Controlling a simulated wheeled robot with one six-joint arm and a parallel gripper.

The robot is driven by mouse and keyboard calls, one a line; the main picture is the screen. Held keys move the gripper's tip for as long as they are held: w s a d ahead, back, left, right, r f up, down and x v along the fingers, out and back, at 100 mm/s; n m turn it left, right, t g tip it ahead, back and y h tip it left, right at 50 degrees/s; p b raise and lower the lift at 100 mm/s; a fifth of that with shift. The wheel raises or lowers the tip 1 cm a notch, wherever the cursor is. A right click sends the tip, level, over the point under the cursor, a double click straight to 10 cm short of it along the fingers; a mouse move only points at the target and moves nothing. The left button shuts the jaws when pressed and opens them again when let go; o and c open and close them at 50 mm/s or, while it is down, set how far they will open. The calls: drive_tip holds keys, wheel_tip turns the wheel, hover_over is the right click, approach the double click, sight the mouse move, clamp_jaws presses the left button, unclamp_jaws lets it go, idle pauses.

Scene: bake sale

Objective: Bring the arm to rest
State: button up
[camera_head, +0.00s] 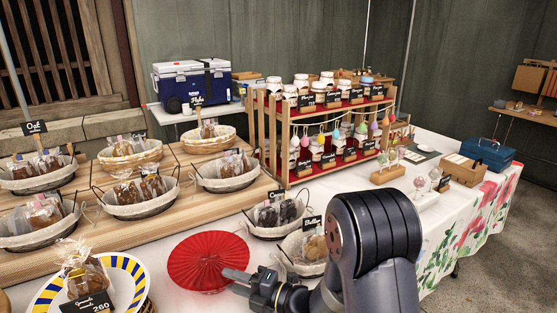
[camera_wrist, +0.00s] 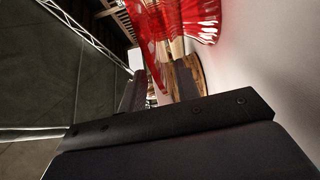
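My gripper (camera_head: 238,281) is low over the front of the white table, at the near right edge of a red ribbed plate (camera_head: 206,262). My dark arm is folded at the lower right of the head view. The red plate also shows in the wrist view (camera_wrist: 172,28), close beyond the fingers. I cannot tell whether the gripper touches it. The plate looks empty.
A blue-and-yellow rimmed plate (camera_head: 48,287) with wrapped cookies is at the lower left. Cloth-lined baskets of baked goods (camera_head: 277,216) stand behind and beside my gripper. A wooden rack (camera_head: 324,127) of jars stands farther back. A blue box (camera_head: 489,154) is at the right.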

drive_tip(key=x, duration=0.4)
drive_tip(key=shift+r, duration=0.35)
drive_tip(key=shift+d+r, duration=0.1)
